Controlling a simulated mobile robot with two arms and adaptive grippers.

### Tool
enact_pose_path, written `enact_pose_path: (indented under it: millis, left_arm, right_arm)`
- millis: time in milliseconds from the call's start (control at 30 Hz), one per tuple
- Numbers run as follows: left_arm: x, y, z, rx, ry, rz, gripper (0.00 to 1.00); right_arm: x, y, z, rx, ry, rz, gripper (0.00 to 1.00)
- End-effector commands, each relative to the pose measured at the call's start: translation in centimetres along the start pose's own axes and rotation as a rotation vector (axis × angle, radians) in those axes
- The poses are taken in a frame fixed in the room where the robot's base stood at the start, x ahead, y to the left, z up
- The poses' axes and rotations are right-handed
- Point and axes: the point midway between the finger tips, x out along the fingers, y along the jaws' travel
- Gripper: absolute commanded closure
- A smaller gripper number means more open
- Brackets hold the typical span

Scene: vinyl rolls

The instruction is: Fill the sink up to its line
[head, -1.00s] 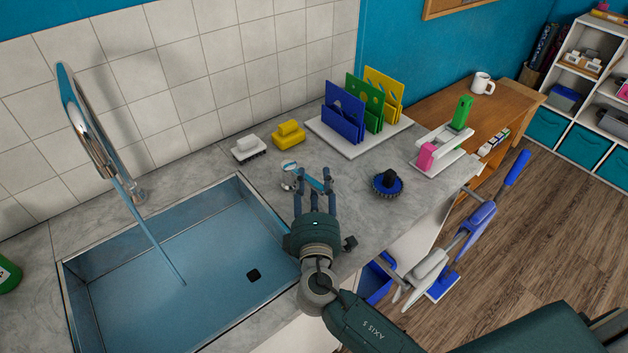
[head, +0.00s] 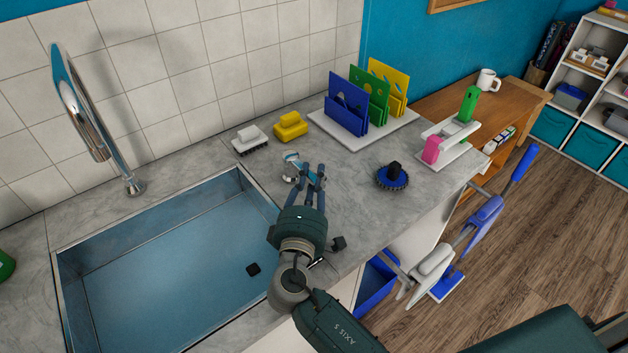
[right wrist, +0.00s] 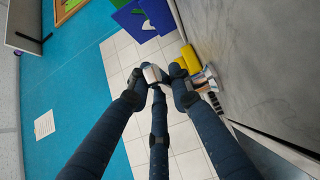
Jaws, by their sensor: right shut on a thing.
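The sink (head: 88,322) is set in the grey counter, with a bluish, clear tint inside and a dark square drain near its right side. I cannot make out a fill line. The tall chrome faucet (head: 82,108) arches over its back edge, and no stream falls from it. A small chrome tap handle (head: 291,158) stands on the counter right of the sink. My right gripper (head: 311,173) is shut on the handle; its fingers also meet around it in the right wrist view (right wrist: 162,78). The fingers hide part of the handle. My left gripper is not in view.
A white brush (head: 249,139) and yellow brush (head: 291,126) lie behind the handle. A blue round brush (head: 392,177) lies to its right. A rack with coloured boards (head: 347,104) and a white caddy (head: 449,148) stand farther right.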

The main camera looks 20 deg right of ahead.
Motion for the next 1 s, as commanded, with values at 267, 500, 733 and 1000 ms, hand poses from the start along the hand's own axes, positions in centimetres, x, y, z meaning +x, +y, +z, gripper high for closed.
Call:
enact_pose_path:
  millis: [267,500,733,1000]
  left_arm:
    - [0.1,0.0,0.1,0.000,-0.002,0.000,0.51]
    - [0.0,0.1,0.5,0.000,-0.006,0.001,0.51]
    - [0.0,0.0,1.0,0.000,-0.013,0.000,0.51]
    - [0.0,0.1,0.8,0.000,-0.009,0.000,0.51]
  right_arm:
    - [-0.2,-0.4,0.1,-0.006,-0.011,-0.009,1.00]
    - [-0.2,-0.3,0.1,-0.005,-0.009,-0.007,0.60]
    - [-0.3,-0.2,0.0,-0.003,-0.007,-0.006,0.60]
    - [-4.6,-0.3,-0.1,-0.003,-0.005,-0.010,0.60]
